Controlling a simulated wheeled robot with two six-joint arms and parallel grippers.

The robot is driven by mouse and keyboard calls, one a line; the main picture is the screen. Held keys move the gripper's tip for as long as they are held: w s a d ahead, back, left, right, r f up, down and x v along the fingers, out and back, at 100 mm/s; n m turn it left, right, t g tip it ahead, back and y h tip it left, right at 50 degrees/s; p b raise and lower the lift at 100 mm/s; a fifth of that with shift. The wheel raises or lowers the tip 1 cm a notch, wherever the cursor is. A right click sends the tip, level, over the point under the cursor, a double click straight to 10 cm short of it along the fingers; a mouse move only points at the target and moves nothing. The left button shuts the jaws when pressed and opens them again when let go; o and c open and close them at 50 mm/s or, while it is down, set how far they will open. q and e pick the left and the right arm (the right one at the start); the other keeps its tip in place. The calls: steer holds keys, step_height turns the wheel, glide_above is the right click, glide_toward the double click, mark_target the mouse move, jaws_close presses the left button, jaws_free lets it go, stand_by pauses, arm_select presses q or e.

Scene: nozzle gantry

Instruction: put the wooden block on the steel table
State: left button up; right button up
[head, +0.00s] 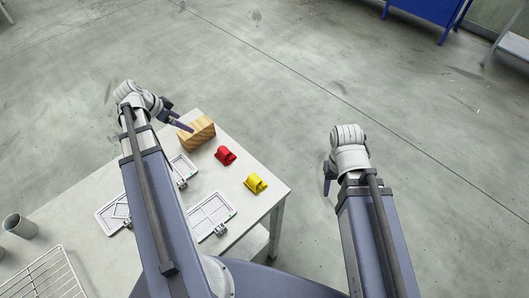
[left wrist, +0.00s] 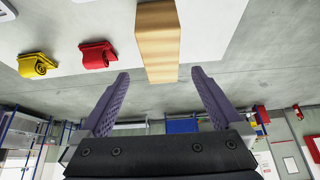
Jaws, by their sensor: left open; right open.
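The wooden block (head: 197,133) stands near the far edge of a pale grey table (head: 275,192). In the left wrist view, which looks upside down, the block (left wrist: 158,42) hangs from the tabletop (left wrist: 215,22). My left gripper (head: 180,120) is open and empty beside the block. In the left wrist view the block lies ahead of the gap between its two purple fingers (left wrist: 160,83), not clasped. My right gripper (head: 328,182) is off the table's right side over the floor, partly hidden by its arm; nothing shows in it.
A red part (head: 225,155) and a yellow part (head: 257,183) lie right of the block. Flat panels (head: 211,216), a grey cup (head: 20,226) and a wire rack (head: 45,277) are nearer. A blue table (head: 425,10) and a grey-topped stand (head: 514,43) are far right across open floor.

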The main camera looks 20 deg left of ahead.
arm_select(q)
steer(key=w+d+f+g, duration=0.15)
steer(key=d+g, duration=0.25)
steer(key=d, duration=2)
steer(key=s+d+y, duration=0.1)
steer(key=s+d, duration=0.2)
steer(key=d, duration=0.3)
steer(key=s+d+n+g+y, duration=0.1)
steer(key=s+d, duration=0.2)
steer(key=d, duration=0.3)
steer(key=s+d+f+y, duration=0.1)
steer(key=s+d+y, duration=0.1)
steer(key=d, duration=0.4)
steer(key=shift+s+n, duration=0.4)
steer(key=shift+s, duration=0.05)
steer(key=shift+d+f, duration=0.1)
